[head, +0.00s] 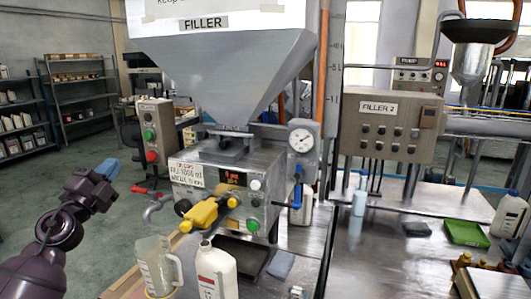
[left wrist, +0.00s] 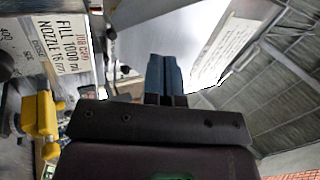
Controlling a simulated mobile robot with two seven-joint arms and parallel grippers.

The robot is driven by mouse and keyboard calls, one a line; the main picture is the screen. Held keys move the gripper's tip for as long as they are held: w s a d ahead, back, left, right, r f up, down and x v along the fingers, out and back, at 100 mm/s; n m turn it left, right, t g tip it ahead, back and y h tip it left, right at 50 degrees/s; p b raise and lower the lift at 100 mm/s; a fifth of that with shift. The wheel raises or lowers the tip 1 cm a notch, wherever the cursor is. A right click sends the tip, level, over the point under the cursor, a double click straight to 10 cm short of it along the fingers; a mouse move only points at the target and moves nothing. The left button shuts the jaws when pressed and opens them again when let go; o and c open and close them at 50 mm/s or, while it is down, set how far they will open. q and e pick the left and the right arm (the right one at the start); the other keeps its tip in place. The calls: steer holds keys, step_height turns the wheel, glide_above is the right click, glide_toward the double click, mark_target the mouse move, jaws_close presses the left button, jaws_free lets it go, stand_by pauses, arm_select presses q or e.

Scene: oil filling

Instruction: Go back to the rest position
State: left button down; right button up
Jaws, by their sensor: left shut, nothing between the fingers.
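My left gripper (head: 109,172) is raised at the left of the head view, its blue fingers pointing up and to the right. The fingers are together with nothing between them. In the left wrist view the shut fingers (left wrist: 165,76) point up from the dark gripper body, apart from the filler. My right gripper is in neither view.
The filler's hopper (head: 230,70) and control box (head: 232,180) stand right of my left gripper. A yellow nozzle handle (head: 205,212), a clear measuring jug (head: 157,266) and a white bottle (head: 215,272) are at its front. Open floor (head: 95,255) lies left.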

arm_select(q)
steer(key=s+d+f+n+g+y, duration=0.15)
steer(key=s+f+n, duration=0.3)
steer(key=f, duration=0.45)
steer(key=s+d+f+n+g+y, duration=0.1)
steer(key=s+f+n+g+y, duration=0.25)
steer(key=f, duration=0.55)
steer(key=s+d+f+n+y, duration=0.15)
steer(key=s+f+n, duration=0.25)
steer(key=f+n, duration=0.45)
steer(key=s+d+f+n+g, duration=0.3)
steer(key=s+d+f+g, duration=0.1)
steer(key=s+f, duration=1.3)
steer(key=s+g, duration=0.1)
steer(key=s, duration=0.2)
steer(key=shift+s+f+g, duration=0.25)
steer(key=shift+s+g, duration=0.1)
steer(key=shift+g, duration=0.05)
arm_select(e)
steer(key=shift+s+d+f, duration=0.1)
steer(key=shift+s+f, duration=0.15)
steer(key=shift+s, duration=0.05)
arm_select(q)
steer(key=shift+y, duration=0.25)
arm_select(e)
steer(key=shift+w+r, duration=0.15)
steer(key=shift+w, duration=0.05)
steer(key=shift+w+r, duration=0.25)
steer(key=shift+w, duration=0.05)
